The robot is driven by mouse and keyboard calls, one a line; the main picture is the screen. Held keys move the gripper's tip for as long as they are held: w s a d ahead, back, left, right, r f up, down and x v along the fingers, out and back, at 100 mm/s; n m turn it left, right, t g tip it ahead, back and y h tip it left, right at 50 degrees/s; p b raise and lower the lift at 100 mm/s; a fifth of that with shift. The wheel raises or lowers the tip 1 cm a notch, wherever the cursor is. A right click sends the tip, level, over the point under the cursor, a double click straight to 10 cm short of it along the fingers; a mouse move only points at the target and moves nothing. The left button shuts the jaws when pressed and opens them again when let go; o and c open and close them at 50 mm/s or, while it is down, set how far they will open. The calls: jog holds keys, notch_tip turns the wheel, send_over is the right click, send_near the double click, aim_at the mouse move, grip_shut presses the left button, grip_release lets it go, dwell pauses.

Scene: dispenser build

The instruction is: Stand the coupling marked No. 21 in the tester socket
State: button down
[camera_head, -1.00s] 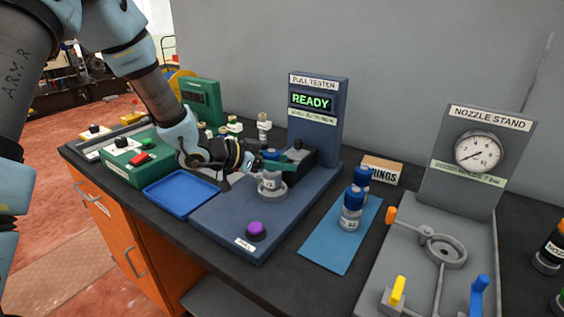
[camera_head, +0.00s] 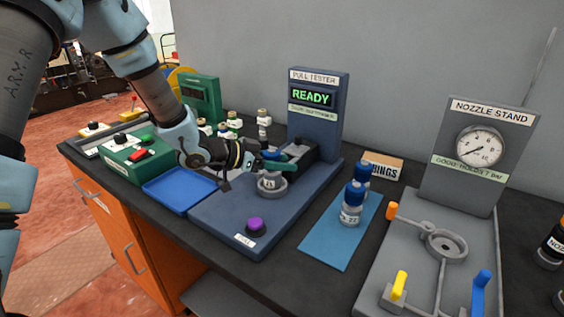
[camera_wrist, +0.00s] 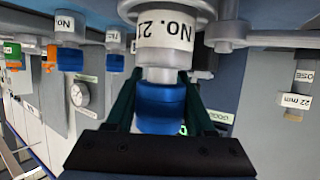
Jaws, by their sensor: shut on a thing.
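The coupling marked No. 21 (camera_wrist: 165,35) has a grey body with a white label and a blue cap; the wrist view shows it upside down. In the head view the coupling (camera_head: 269,181) stands upright with its lower end within the ring of the tester socket (camera_head: 273,192). Whether it is fully seated is hard to tell. My gripper (camera_wrist: 160,108) is shut on the blue cap, one dark green finger on each side. In the head view my gripper (camera_head: 274,160) comes in from the left and partly hides the cap.
The pull tester (camera_head: 318,125) reads READY, and a purple button (camera_head: 256,224) is on its base. Two more blue-capped couplings (camera_head: 351,212) stand on a blue mat (camera_head: 320,243) to the right. An empty blue tray (camera_head: 178,190) lies left. The nozzle stand (camera_head: 470,150) is farther right.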

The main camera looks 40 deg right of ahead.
jog(key=shift+r, duration=0.35)
jog(key=shift+r+p, duration=0.35)
jog(key=shift+p, duration=0.15)
jog(key=shift+r, duration=0.15)
jog(key=shift+f+b, duration=0.35)
jog(key=shift+f, duration=0.55)
dwell(0.7)
jog(key=c, duration=0.5)
grip_release()
jog(key=shift+c, duration=0.2)
jog(key=shift+p+v, duration=1.65)
jog(key=shift+v, duration=1.65)
jog(key=shift+p+v, duration=1.05)
jog(key=shift+v, duration=1.15)
jog(key=shift+r, duration=0.15)
